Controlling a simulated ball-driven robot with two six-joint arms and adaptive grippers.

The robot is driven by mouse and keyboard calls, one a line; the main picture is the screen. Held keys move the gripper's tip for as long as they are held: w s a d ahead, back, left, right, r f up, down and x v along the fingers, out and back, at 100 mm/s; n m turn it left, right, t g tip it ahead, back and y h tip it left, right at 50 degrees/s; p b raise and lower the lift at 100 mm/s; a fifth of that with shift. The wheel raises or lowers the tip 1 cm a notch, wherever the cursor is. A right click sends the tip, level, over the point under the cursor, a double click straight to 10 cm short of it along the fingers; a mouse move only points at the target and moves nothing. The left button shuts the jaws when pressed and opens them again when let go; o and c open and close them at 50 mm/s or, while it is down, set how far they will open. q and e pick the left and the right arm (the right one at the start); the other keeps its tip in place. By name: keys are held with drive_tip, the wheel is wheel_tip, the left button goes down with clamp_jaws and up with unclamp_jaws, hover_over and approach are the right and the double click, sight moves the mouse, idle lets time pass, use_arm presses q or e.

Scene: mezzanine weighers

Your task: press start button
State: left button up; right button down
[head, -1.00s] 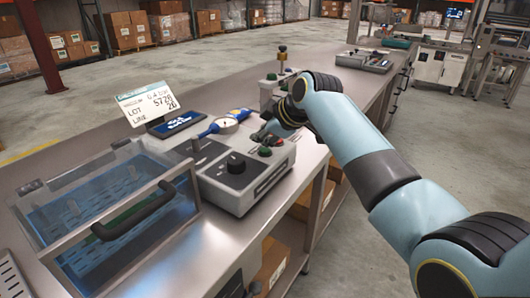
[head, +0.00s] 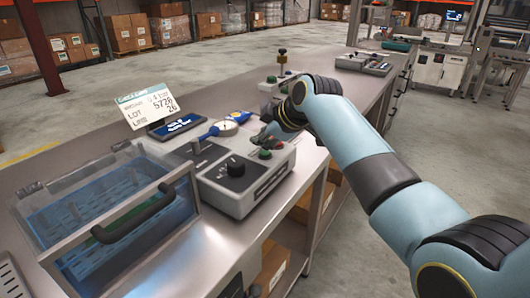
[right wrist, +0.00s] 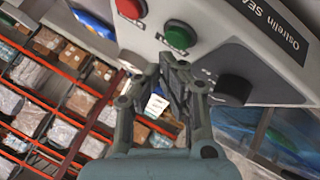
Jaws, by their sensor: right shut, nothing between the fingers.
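A grey control box (head: 238,193) stands on the steel bench, with a black knob (head: 236,168), a green button (head: 265,154) and a red button beside it. The right wrist view shows the red button (right wrist: 131,8), green button (right wrist: 179,36) and knob (right wrist: 236,88). The small button labels are not legible. My right gripper (head: 264,139) is shut and empty over the button end of the box. In the right wrist view its fingertips (right wrist: 175,64) are close to the green button; a gap remains visible. My left gripper is not in view.
A clear blue-tinted bin (head: 105,205) with a black handle stands left of the box.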

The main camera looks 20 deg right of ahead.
sight(263, 153)
drive_tip(key=shift+f, duration=0.1)
drive_tip(key=shift+f, duration=0.35)
drive_tip(key=shift+f, duration=0.45)
idle(0.9)
drive_tip(key=shift+r+p, duration=0.75)
drive_tip(key=shift+r, duration=0.15)
wheel_tip(263, 153, up, 5)
drive_tip(key=p, duration=0.5)
idle(0.5)
